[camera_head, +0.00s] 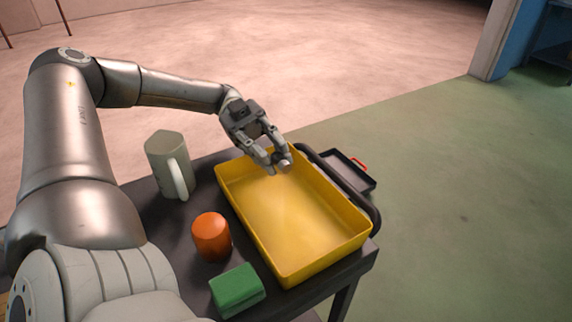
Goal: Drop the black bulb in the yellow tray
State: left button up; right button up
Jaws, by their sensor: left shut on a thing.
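The yellow tray (352,231) lies on a dark cart and looks empty on its visible floor. I cannot make out whether this is the black bulb, and no black bulb shows elsewhere. My right gripper is not in view.
A grey-green mug (167,160), an orange cylinder (211,237) and a green block (237,290) stand left of the tray. A black cart handle (345,188) runs along its right side. A dark tray with a red part (358,164) lies beyond.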

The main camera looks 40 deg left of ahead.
pick_arm(q)
jog(key=o, duration=0.8)
notch_tip(320, 180, up, 10)
dwell(0.6)
dwell(0.3)
